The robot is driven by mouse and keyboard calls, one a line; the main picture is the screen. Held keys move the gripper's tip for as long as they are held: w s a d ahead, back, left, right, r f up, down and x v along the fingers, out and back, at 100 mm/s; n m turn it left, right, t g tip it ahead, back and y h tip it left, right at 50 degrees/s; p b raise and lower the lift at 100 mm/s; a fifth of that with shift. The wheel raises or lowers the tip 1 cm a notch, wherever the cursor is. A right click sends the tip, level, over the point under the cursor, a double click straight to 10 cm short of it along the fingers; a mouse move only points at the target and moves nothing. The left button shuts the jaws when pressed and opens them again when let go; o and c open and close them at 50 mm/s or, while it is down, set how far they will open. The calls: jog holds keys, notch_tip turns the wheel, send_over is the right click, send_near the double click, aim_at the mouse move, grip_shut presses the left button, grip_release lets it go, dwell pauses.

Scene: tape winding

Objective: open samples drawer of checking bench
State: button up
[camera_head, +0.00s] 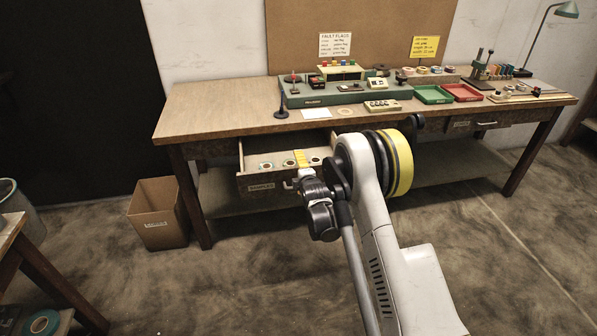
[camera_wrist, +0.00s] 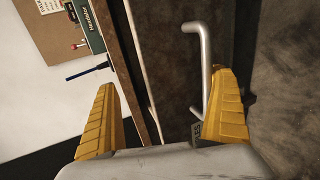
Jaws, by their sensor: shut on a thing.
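The samples drawer (camera_head: 260,187) of the checking bench (camera_head: 215,110) stands pulled out at the bench's left part, with its label on the front and several tape rolls (camera_head: 288,163) inside. In the wrist view, a grey bar handle (camera_wrist: 205,70) runs beside the right finger of my gripper (camera_wrist: 163,105), in front of the brown drawer front. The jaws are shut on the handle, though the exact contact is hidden. My arm hides the drawer's right end.
A cardboard bin (camera_head: 158,215) stands on the floor left of the bench. A second drawer (camera_head: 475,127) is at the bench's right. The bench top holds a green device (camera_head: 335,95), a green tray (camera_head: 433,94) and a red tray (camera_head: 462,92). The floor in front is clear.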

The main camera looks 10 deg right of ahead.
jog(key=shift+r+v, duration=0.15)
jog(key=shift+v, duration=0.65)
jog(key=shift+r+v, duration=0.15)
jog(key=shift+v, duration=0.65)
jog(key=s+r, duration=0.2)
jog(key=shift+s+t, duration=0.25)
jog(key=shift+t, duration=0.05)
jog(key=c, duration=1)
jog(key=shift+o, duration=0.2)
jog(key=s, duration=0.6)
jog(key=shift+s+r, duration=0.15)
jog(key=shift+s, duration=0.25)
